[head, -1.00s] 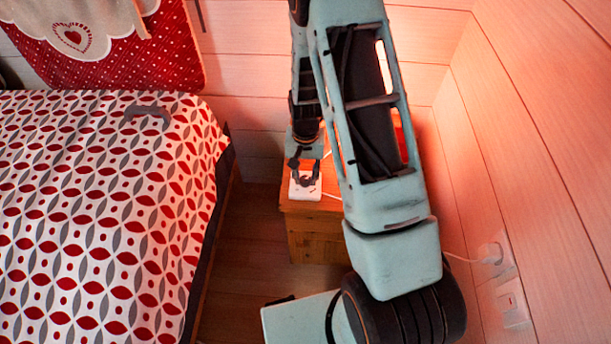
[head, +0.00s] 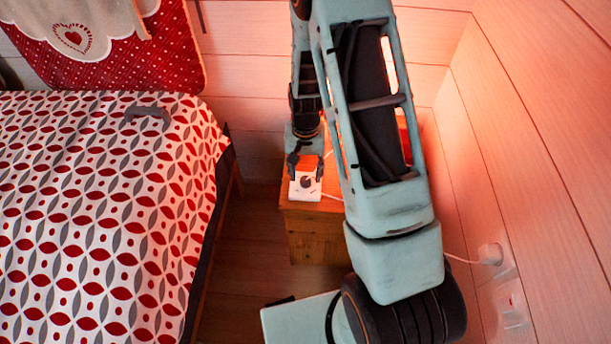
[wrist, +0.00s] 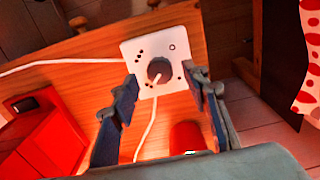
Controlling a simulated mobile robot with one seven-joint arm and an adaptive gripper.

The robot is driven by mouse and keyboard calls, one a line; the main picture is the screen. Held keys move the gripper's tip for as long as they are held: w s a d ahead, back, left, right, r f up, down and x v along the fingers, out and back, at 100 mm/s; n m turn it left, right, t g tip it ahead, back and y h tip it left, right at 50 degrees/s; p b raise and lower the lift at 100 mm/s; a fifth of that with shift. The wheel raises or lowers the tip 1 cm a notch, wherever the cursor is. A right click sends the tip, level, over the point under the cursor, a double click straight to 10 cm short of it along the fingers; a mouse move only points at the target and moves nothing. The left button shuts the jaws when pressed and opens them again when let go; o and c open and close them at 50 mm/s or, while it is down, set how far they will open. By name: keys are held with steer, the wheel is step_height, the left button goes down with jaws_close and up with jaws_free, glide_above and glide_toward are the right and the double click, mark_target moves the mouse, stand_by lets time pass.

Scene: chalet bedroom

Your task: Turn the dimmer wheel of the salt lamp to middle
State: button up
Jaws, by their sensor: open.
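The dimmer is a white square plate (head: 296,194) with a dark round wheel (head: 306,182), on a wooden nightstand. In the wrist view the plate (wrist: 137,52) and wheel (wrist: 159,68) are clear, with small dark marks on the plate. My gripper (head: 306,170) is open just above the dimmer. In the wrist view the two fingers of my gripper (wrist: 160,78) lie on either side of the wheel, apart from it. The salt lamp is not clearly visible; an orange glow shows behind my arm.
The nightstand (head: 318,235) stands between the bed (head: 90,220) and the right wall. A white cord (wrist: 60,63) runs to the plate. A red box (wrist: 45,145) and a red rounded object (wrist: 186,137) are close to my fingers. A plug (head: 490,254) sits in the wall.

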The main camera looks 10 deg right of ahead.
mark_target(306, 179)
step_height(306, 179, up, 10)
stand_by(0.4)
stand_by(0.4)
